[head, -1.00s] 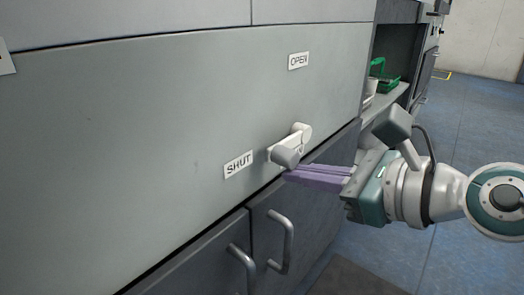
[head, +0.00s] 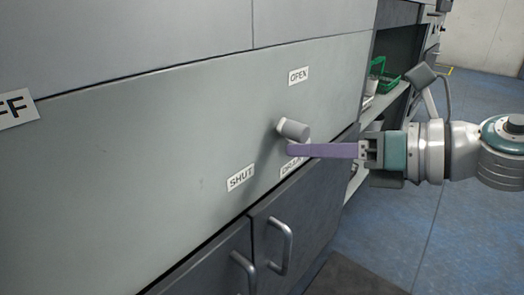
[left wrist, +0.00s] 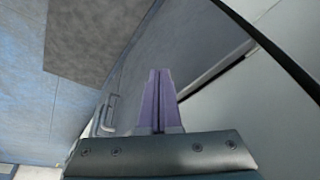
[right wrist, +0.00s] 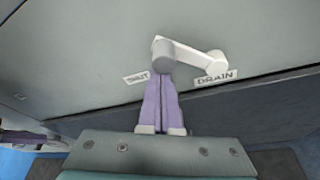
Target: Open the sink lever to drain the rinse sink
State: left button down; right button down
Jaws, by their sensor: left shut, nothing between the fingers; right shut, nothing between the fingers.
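The white sink lever (head: 294,130) is on the grey panel, between the OPEN label (head: 298,76) above and the SHUT label (head: 241,178) at lower left. In the head view its knob sticks out toward me. The right wrist view shows the lever's bar (right wrist: 187,56) just beyond my fingertips. My right gripper (head: 289,149) is shut and empty, its purple fingers right under the knob. Contact is hard to tell. A DRAIN label (right wrist: 216,77) is partly hidden behind the fingers in the head view. My left gripper (left wrist: 160,72) is shut and empty, away from the lever.
Dark cabinet doors with bar handles (head: 280,246) are below the panel. An OFF label (head: 14,110) is at far left. A green basket (head: 388,86) stands on a shelf behind my right arm. Blue floor is open at right.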

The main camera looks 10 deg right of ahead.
jog(key=shift+w+d+r+m+y, duration=0.35)
jog(key=shift+r+m, duration=0.2)
jog(key=shift+m, duration=0.25)
jog(key=shift+w+d+r+m+g+y+b, duration=0.25)
jog(key=shift+d+r+m+g+y+b, duration=0.15)
jog(key=shift+m, duration=0.3)
jog(key=d+m+b, duration=0.1)
jog(key=w+r+m+y+b, duration=0.1)
jog(key=m, duration=0.1)
jog(key=w+d+m+y+b, duration=0.1)
jog(key=shift+d+r+b, duration=0.3)
jog(key=shift+r, duration=0.05)
jog(key=shift+m, duration=0.3)
